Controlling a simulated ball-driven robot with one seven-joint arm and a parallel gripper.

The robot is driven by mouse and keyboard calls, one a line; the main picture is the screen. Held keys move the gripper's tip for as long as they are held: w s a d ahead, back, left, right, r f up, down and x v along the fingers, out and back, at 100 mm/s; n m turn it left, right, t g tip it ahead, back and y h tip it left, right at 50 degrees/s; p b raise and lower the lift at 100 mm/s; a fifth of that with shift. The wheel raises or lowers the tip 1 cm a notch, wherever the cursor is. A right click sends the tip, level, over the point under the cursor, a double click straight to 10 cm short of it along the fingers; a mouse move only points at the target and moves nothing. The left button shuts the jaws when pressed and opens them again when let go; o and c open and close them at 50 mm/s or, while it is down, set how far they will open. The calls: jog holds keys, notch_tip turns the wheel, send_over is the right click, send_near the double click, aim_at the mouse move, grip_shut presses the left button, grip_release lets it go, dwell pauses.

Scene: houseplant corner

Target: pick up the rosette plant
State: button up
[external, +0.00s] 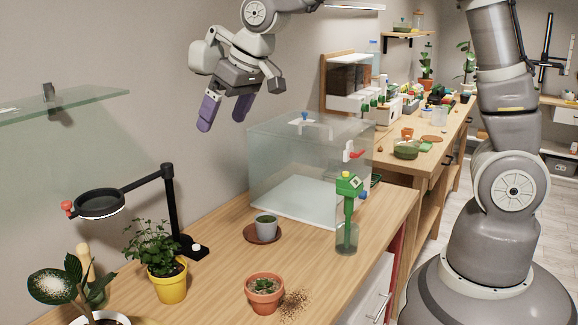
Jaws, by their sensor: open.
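A small green rosette plant (264,285) sits in a terracotta pot (265,301) near the front of the wooden table (215,285). My gripper (223,119) is open, with two purple fingers pointing down and nothing visible between them. It hangs high above the table, well above and behind the rosette plant, to the left of the clear glass box.
The clear box (285,165) stands behind a grey pot on a brown saucer (251,237). A green bottle tool (348,215) stands to the right. A yellow-potted plant (167,280) and a black magnifier stand (171,205) are left. Spilled soil (294,304) lies beside the terracotta pot.

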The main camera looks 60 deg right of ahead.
jog(key=s+d+r+t+b, duration=0.2)
jog(key=s+r+t+b, duration=0.1)
jog(key=r, duration=0.6)
jog(key=s+d+r+t+b, duration=0.2)
jog(key=s+r+t+b, duration=0.1)
jog(key=r, duration=0.7)
jog(key=s+d+r+t+b, duration=0.3)
jog(key=r+t+b, duration=0.1)
jog(key=r, duration=0.5)
jog(key=shift+s+r+h, duration=0.4)
